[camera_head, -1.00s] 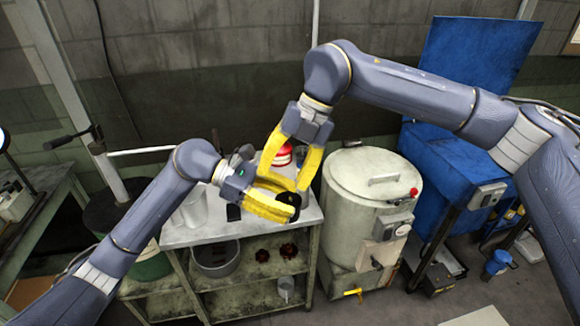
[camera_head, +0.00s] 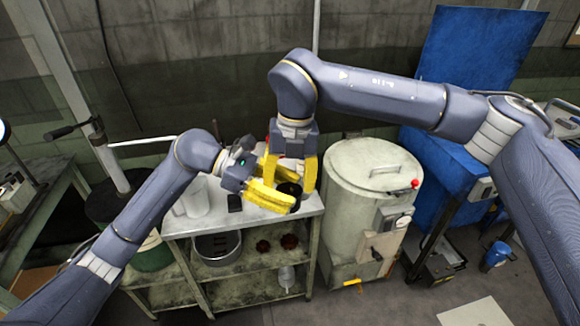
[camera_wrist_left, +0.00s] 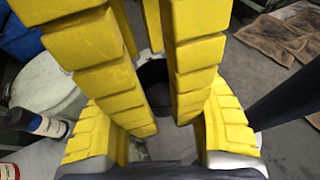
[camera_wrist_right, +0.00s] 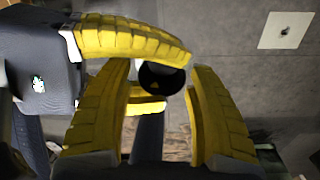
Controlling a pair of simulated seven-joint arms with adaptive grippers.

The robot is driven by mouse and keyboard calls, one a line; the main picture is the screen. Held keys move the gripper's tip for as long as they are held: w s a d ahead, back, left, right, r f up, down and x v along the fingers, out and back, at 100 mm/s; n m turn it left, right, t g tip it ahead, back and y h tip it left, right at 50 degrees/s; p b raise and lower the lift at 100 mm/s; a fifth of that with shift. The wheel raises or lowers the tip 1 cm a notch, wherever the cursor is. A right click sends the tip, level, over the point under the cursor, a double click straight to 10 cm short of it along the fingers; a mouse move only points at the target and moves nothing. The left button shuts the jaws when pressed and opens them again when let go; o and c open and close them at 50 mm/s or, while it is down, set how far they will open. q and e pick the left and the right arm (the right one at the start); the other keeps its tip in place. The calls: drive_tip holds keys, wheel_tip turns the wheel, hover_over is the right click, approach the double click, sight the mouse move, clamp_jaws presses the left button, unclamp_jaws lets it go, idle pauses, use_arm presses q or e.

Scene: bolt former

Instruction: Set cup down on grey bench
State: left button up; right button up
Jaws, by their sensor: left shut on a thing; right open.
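A dark cup (camera_head: 291,190) is at the right end of the grey bench (camera_head: 222,222) in the head view. My left gripper (camera_head: 282,197) is shut on the cup from the left. The cup also shows between yellow fingers in the left wrist view (camera_wrist_left: 154,82) and in the right wrist view (camera_wrist_right: 160,80). My right gripper (camera_head: 292,176) is open, pointing down, with its fingers on either side of the cup. The fingers hide much of the cup. I cannot tell whether its base touches the bench.
A white pitcher (camera_head: 195,197) and a small dark object (camera_head: 234,203) stand on the bench left of my grippers. A red and white item behind my right gripper is mostly hidden. A large pale drum (camera_head: 368,205) stands close on the right. The bench front has bare room.

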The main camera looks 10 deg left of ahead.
drive_tip(key=shift+a+f, duration=0.2)
drive_tip(key=shift+f, duration=2.5)
drive_tip(key=shift+o, duration=0.2)
drive_tip(key=c, duration=0.9)
use_arm(q)
drive_tip(key=o, duration=1.3)
use_arm(e)
drive_tip(key=shift+c, duration=0.2)
